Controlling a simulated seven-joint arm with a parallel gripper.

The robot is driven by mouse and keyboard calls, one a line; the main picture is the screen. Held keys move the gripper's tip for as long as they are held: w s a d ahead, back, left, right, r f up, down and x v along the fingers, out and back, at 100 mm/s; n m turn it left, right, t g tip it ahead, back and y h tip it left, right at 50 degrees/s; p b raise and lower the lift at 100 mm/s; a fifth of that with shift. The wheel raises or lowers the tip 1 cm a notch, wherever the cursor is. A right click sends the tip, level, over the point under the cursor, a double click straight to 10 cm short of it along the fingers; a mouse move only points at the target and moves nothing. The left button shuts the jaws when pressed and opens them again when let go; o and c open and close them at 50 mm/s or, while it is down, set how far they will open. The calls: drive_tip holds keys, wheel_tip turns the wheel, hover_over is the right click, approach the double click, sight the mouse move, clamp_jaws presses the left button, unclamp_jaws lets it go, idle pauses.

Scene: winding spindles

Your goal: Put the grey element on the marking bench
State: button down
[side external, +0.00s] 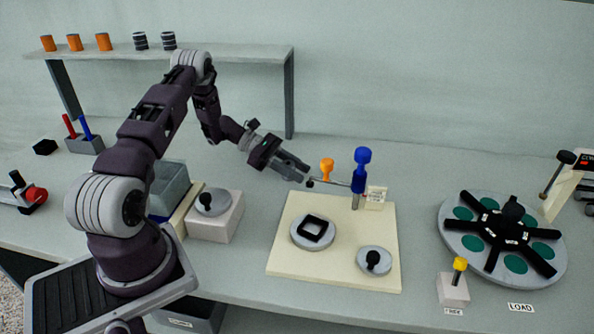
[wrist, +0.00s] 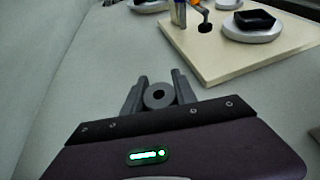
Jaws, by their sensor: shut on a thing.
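My gripper (wrist: 160,92) is shut on a grey ring-shaped element (wrist: 158,96) with a dark hole, held between its two fingers in the wrist view. In the side view my gripper (side external: 304,177) is above the table, at the back left edge of a cream board (side external: 290,262). The grey element cannot be told apart from the fingers there. The board carries a grey disc with a black square frame (side external: 312,231), a grey disc with a black knob (side external: 374,260) and a blue-topped post (side external: 361,168). No readable label shows which surface is the marking bench.
The post's thin side arm, with a dark tip, reaches close to my gripper. An orange knob (side external: 327,168) stands beside it. A round turntable with green spots (side external: 468,262) is at right. A pale block with a grey disc (side external: 228,222) is left of the board. A shelf (side external: 240,55) stands behind.

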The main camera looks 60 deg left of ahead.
drive_tip(key=c, duration=1)
unclamp_jaws()
drive_tip(key=shift+f, duration=0.1)
